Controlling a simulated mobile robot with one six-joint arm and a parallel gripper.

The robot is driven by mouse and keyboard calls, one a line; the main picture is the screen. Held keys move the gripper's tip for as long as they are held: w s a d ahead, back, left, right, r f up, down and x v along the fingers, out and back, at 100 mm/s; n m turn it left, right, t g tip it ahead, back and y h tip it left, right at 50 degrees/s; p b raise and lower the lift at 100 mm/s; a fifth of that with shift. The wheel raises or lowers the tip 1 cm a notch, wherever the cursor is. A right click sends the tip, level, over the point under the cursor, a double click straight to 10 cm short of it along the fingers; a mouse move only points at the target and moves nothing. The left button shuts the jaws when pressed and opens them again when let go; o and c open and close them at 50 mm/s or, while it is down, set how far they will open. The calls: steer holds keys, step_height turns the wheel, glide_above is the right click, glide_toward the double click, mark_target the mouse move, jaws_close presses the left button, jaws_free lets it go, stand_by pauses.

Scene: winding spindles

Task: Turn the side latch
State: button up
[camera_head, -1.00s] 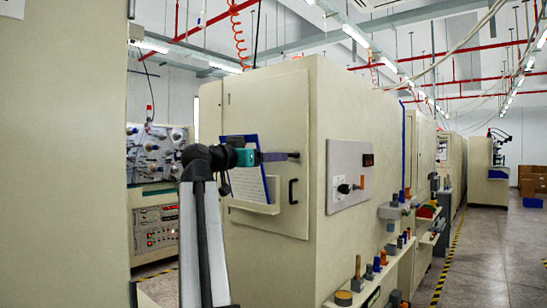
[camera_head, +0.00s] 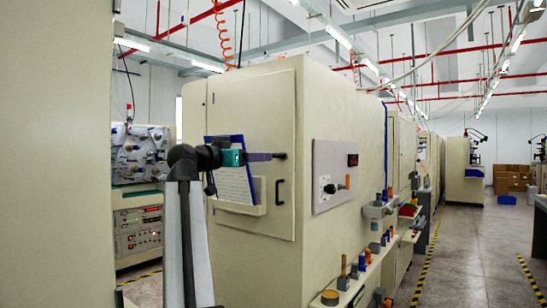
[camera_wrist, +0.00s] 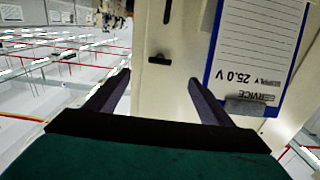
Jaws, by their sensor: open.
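A small black latch (camera_head: 281,156) sits on the cream side door (camera_head: 270,100) of the machine, above a black pull handle (camera_head: 279,190). In the wrist view, which is upside down, the latch (camera_wrist: 159,58) lies crosswise on the door, ahead of and between my fingertips. My gripper (camera_head: 266,156) is level with the latch and just left of it in the head view; it also shows in the wrist view (camera_wrist: 160,78). Its two dark fingers are spread with nothing between them. I cannot tell the exact gap to the latch.
A blue-backed service sheet (camera_head: 232,170) in a cream holder hangs on the door left of the handle, close to my gripper. A grey control panel (camera_head: 335,170) is on the adjoining face. Tools line a low shelf (camera_head: 345,285). The aisle floor at right is clear.

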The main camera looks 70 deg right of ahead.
mark_target(277, 156)
steer(key=p+x, duration=0.1)
steer(key=x, duration=1.1)
